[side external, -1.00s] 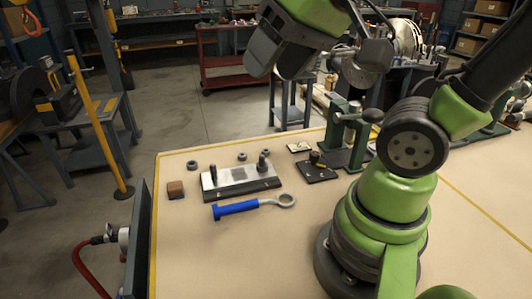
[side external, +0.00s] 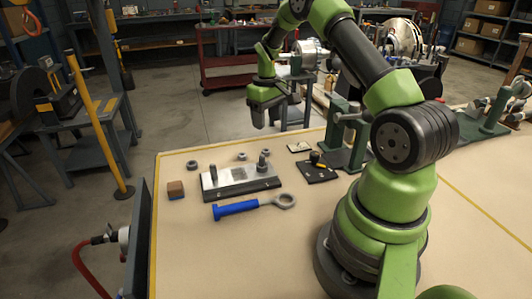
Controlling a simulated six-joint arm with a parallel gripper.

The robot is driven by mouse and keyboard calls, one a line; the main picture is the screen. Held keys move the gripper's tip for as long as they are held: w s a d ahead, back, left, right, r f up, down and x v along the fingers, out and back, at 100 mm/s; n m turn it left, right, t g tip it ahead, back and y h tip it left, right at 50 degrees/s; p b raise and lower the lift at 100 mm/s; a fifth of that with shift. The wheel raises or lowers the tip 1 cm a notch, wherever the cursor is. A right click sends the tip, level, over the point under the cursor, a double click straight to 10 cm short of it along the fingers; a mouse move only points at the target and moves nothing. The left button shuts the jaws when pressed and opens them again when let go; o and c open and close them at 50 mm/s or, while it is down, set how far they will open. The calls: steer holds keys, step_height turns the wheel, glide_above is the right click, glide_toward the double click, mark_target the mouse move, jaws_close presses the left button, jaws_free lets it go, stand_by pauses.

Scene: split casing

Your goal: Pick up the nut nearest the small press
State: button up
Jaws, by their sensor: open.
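Several small dark nuts lie on the tan table behind the light plate: one at the left (side external: 192,165), one in the middle (side external: 242,156), and one at the right (side external: 266,153), close behind the plate's right post. The green press-like device (side external: 350,135) stands at the table's back, right of the nuts. Of these, the right nut looks nearest to it. My gripper (side external: 267,120) is open and empty, pointing down, well above the back of the table and roughly over the right nut in the picture. Its exact depth is hard to tell.
The light plate on a dark base (side external: 240,180) carries upright posts. A blue-handled ring wrench (side external: 250,207) lies in front. A brown block (side external: 176,189) is at left. A dark plate with a black knob (side external: 318,171) and a small pale card (side external: 299,147) lie right. The front table area is clear.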

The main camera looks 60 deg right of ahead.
mark_target(266, 155)
step_height(266, 155, down, 10)
steer(key=shift+w+d, duration=0.1)
steer(key=shift+w, duration=0.05)
steer(key=c, duration=1)
